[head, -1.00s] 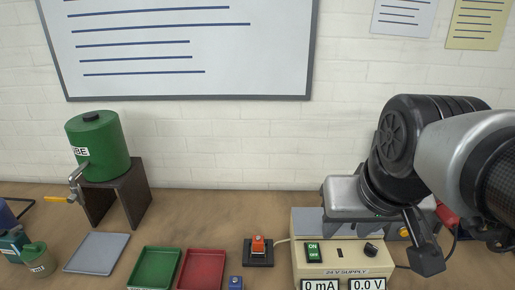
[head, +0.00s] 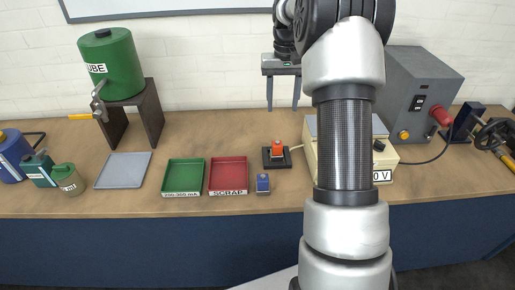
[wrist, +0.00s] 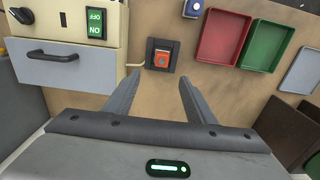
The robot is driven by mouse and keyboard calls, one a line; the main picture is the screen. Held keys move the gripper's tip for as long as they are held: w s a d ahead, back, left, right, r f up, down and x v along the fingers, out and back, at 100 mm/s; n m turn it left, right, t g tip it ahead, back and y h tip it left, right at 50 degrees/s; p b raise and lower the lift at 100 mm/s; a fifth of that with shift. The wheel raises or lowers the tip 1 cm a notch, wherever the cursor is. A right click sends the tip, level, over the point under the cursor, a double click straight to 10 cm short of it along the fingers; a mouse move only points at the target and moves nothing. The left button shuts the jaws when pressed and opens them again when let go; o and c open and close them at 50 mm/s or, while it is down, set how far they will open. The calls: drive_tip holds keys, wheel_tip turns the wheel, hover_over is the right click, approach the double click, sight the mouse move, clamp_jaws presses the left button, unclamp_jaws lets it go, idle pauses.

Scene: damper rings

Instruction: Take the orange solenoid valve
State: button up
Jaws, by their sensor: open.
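The orange solenoid valve (head: 277,147) sits on a small black base (head: 269,163) on the bench, just left of the cream supply box. In the wrist view the orange valve (wrist: 162,58) shows beyond my fingertips, roughly centred between them. My gripper (head: 283,104) is open and empty, with its fingers pointing down above and behind the valve in the head view. In the wrist view both fingers of my gripper (wrist: 160,77) are apart, with bare bench between them.
A blue block (head: 263,184) stands in front of the valve. A red scrap tray (head: 228,160) and a green tray (head: 184,160) lie to the left. The supply box (head: 384,155) is close on the right, partly hidden by my arm. A cable joins the black base.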

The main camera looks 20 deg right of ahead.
approach(277, 143)
drive_tip(key=f, duration=0.5)
drive_tip(key=shift+s+d, duration=0.3)
drive_tip(key=shift+s, duration=0.05)
drive_tip(key=shift+w+a+f, duration=0.15)
drive_tip(key=shift+f, duration=1.25)
drive_tip(key=shift+w+a+f, duration=0.1)
drive_tip(key=shift+w+f, duration=0.05)
drive_tip(key=shift+f, duration=1.2)
drive_tip(key=shift+r, duration=0.1)
clamp_jaws()
